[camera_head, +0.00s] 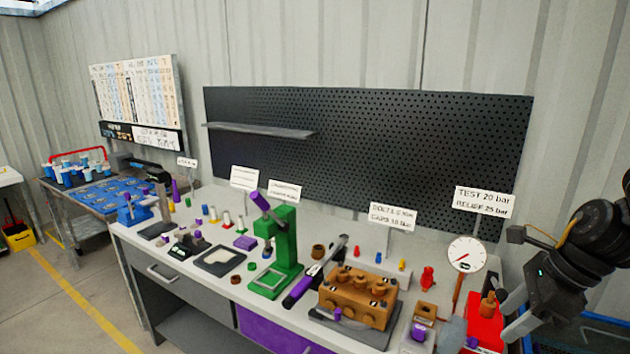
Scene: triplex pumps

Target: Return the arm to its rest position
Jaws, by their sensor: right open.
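My right gripper (514,315) is at the right edge of the view, with my dark arm coming in behind it. Its grey fingers point left, apart and empty, above the right end of the workbench. The red part (486,325) is just left of the fingers in the picture; I cannot tell the gap in depth. The brown pump block (357,296) sits on a dark plate, left of the gripper. My left gripper is not in view.
The workbench (207,283) holds a green press (284,245), a torque-wrench-like tool (315,272), a round gauge (466,254) on a stand and several small parts. A black pegboard (370,150) stands behind. Floor is clear at the lower left.

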